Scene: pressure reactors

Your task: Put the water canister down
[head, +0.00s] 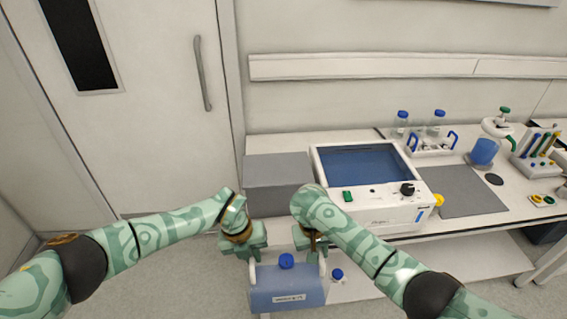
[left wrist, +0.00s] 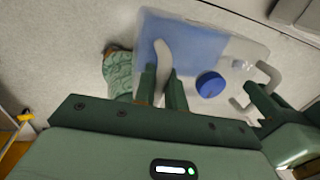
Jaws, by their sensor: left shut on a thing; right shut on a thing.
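The water canister (head: 288,290) is a translucent box with blue water, a white label and a blue cap (head: 286,261). It hangs roughly level between my arms, in front of the bench's front edge. My left gripper (head: 250,257) is shut on its left handle. My right gripper (head: 318,250) is shut at its right handle, partly hidden by its own arm. In the left wrist view, the canister (left wrist: 252,50) lies beyond the left fingers (left wrist: 163,88), which close around a pale curved handle. The canister's underside is hidden.
A grey block (head: 277,172) and a water bath (head: 375,215) with blue water stand on the bench. A dark grey mat (head: 470,192) is right of the bath. A blue-capped bottle (head: 337,276) shows below, right of the canister. A lower shelf (head: 450,262) looks largely bare.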

